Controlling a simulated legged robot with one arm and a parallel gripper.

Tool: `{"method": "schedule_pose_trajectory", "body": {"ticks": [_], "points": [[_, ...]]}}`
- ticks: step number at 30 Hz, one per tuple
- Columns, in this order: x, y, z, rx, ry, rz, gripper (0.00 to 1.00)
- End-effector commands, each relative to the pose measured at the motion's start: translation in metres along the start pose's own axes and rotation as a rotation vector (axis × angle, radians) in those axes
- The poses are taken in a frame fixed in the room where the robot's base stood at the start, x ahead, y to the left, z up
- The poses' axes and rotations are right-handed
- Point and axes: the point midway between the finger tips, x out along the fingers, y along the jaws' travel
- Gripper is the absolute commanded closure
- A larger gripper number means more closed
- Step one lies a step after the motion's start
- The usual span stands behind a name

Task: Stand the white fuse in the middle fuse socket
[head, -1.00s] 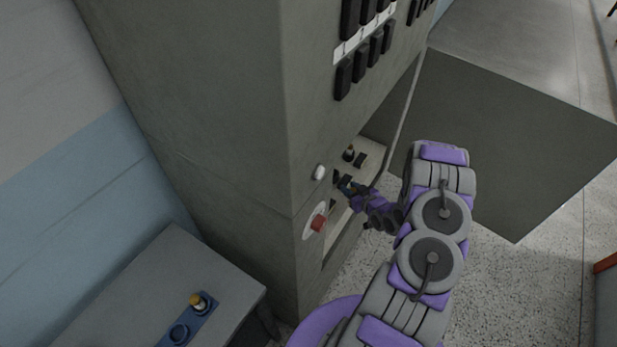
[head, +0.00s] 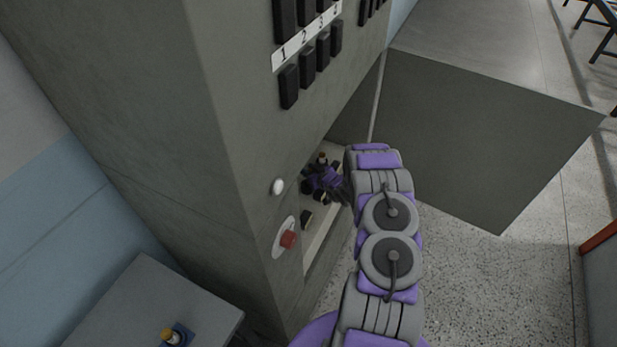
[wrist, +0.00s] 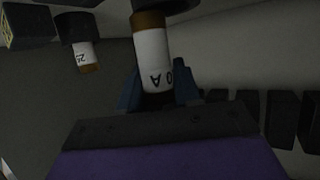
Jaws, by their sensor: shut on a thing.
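The white fuse (wrist: 152,55) with a copper-brown end cap fills the middle of the wrist view, with dark lettering upside down in the picture. My gripper (wrist: 158,85) is shut on it, a blue finger on each side. The brown cap is at the edge of a black round socket (wrist: 165,4); I cannot tell whether it is inside or only against it. A second white fuse marked 25 (wrist: 84,56) stands in another black socket to the left. In the head view my gripper (head: 322,178) is inside the cabinet's low opening and hides the held fuse.
The grey cabinet (head: 170,130) has black switches (head: 289,87), a white knob (head: 277,187) and a red button (head: 288,240). Its open door (head: 480,135) stands to the right. A fuse (head: 170,335) stands on a blue holder on the side table (head: 140,300).

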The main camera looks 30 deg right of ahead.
Motion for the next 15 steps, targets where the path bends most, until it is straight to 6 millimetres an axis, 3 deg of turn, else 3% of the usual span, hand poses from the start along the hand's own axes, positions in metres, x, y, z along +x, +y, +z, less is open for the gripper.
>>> {"method": "schedule_pose_trajectory", "body": {"ticks": [7, 14, 15], "points": [[0.015, -0.005, 0.028, -0.003, -0.001, -0.002, 1.0], [0.018, 0.0, 0.033, 0.003, 0.001, -0.009, 1.0], [0.018, 0.0, 0.033, 0.003, 0.001, -0.008, 0.66]]}}
